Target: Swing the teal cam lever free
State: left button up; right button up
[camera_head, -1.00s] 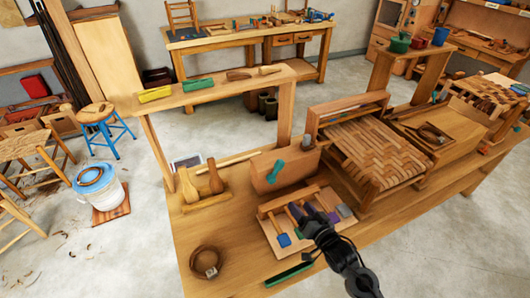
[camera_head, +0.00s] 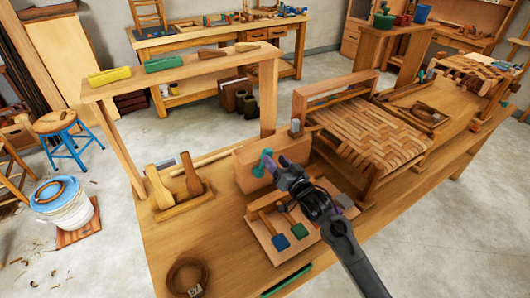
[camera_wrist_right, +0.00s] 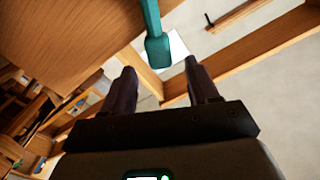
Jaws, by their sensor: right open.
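The teal cam lever (camera_head: 263,161) is on the front face of a wooden block (camera_head: 242,181) on the bench. In the right wrist view the lever (camera_wrist_right: 156,48) hangs from the top of the picture, its squared end just beyond the gap between my fingers. My right gripper (camera_head: 282,170) is open and empty, with its fingertips close to the lever's right side in the head view. In the wrist view my right gripper (camera_wrist_right: 160,78) straddles the line of the lever; contact cannot be told. My left gripper is not in view.
A rack of mallets with blue (camera_head: 280,242) and green (camera_head: 299,231) heads lies below my right arm. A woven seat (camera_head: 375,135) stands to the right. A stand with two wooden tools (camera_head: 180,200) is at left, a coiled strap (camera_head: 188,277) at front.

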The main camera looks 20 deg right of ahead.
aim_at(265, 149)
jog(key=b+x, duration=0.2)
jog(key=x, duration=0.5)
jog(key=shift+w, duration=0.3)
grip_shut()
